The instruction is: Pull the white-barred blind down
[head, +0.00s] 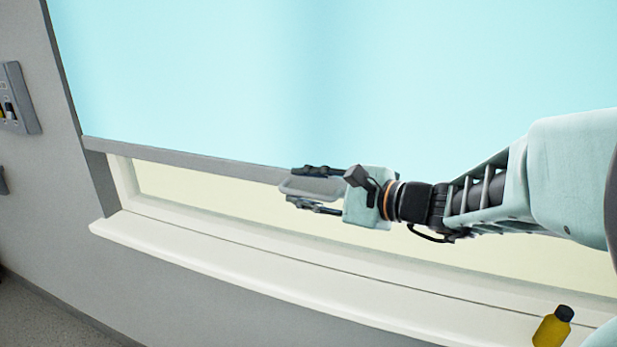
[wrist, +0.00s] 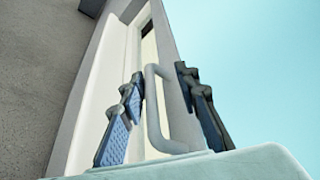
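The light blue blind (head: 250,80) covers most of the window in the head view, and also shows in the wrist view (wrist: 245,60). Its bottom bar (head: 190,160) looks grey-white and hangs above the sill, leaving a pale strip of window below. A light U-shaped handle (wrist: 153,105) shows at the bar in the wrist view. My gripper (head: 297,187) is at the bar, right of its left end. Its fingers (wrist: 160,88) stand open on either side of the handle, with a visible gap on each side.
The white window sill (head: 230,258) runs below the blind. A yellow bottle with a black cap (head: 552,328) stands at the lower right. A grey switch panel (head: 18,98) is on the wall at the far left. The space in front of the window's left part is clear.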

